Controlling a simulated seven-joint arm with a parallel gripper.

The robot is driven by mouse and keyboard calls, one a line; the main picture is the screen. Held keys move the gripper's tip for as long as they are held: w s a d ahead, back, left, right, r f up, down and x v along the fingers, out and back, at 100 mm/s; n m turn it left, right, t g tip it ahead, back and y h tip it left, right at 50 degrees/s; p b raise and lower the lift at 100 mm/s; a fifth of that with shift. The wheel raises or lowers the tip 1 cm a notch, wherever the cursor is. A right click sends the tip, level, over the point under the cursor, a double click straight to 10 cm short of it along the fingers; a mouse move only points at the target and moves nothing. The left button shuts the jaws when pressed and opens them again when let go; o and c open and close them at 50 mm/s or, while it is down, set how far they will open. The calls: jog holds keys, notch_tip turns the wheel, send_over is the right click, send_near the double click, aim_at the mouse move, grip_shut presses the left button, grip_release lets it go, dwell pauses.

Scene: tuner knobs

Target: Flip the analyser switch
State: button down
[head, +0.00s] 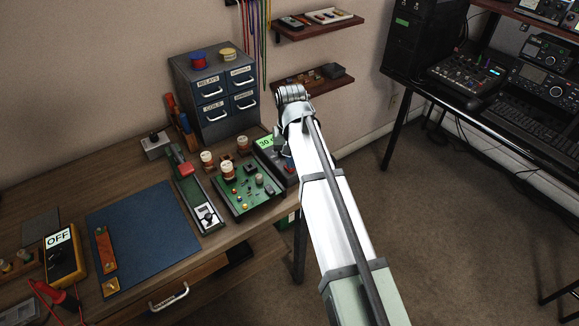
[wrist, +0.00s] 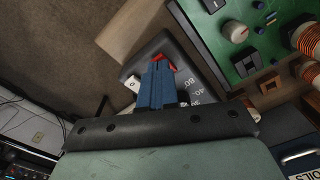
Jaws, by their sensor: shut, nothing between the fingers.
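The analyser is a dark box with a lit green display (head: 265,142), at the right end of the workbench. My arm partly covers it in the head view. In the wrist view its dark face (wrist: 194,76) carries white markings. A red part (wrist: 165,61), which looks like the switch, shows just past my fingertips. My gripper (wrist: 157,68) has its blue fingers shut together with nothing between them, over the analyser's face, close to the red part. I cannot tell whether they touch. The fingers hide part of the face, and the switch's position is unclear.
A green circuit board (head: 245,187) with copper coils stands just left of the analyser. A grey drawer cabinet (head: 214,92) stands behind. A blue mat (head: 143,234) and a yellow meter (head: 64,262) lie farther left. The bench's right edge is close to the analyser.

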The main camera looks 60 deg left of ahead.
jog(key=shift+f, duration=0.6)
dwell(0.4)
jog(key=shift+r, duration=3.5)
